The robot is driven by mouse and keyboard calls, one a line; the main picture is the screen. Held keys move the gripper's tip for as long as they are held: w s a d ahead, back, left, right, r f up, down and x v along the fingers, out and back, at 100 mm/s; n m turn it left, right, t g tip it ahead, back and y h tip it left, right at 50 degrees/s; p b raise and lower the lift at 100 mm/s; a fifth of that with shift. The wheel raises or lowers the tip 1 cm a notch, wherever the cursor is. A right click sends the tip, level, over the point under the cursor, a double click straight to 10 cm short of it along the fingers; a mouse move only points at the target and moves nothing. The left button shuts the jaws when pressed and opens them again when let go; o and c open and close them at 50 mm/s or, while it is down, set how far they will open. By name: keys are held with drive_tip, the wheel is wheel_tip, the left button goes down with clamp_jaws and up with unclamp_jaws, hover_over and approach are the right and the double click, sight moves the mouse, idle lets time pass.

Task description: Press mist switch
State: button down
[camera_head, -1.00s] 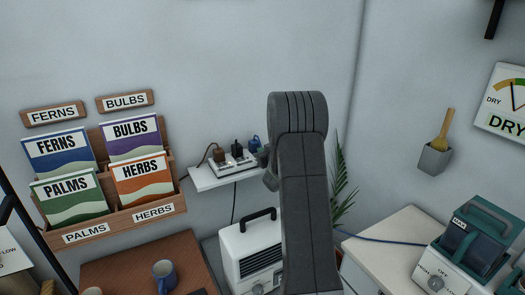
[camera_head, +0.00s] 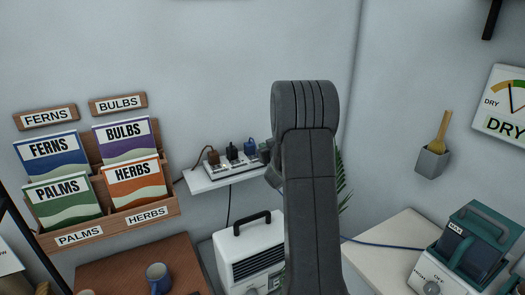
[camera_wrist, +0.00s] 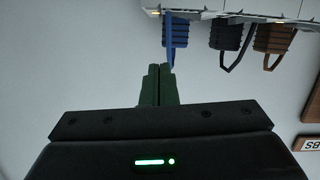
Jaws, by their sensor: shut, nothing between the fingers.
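A white power strip (camera_head: 232,166) lies on a small wall shelf, with a brown plug (camera_head: 213,156), a black plug (camera_head: 232,152) and a blue plug (camera_head: 250,146). The wrist view shows the strip upside down, with the blue plug (camera_wrist: 175,30), small orange lights along its edge and no readable switch label. My gripper (camera_wrist: 160,72) has its green fingers shut together and empty. Its tips appear just beside the blue plug's cord; I cannot tell if they touch. In the head view my arm hides the gripper and the strip's right end.
A teal appliance (camera_head: 470,243) stands on a white cabinet (camera_head: 398,236) at right, with a blue cable running towards it. A white heater (camera_head: 247,243) stands below the shelf. A seed packet rack (camera_head: 110,226) hangs at left. A palm shows behind my arm.

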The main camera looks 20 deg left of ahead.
drive_tip(key=v, duration=0.7)
drive_tip(key=shift+s+b, duration=0.15)
drive_tip(key=shift+b, duration=0.25)
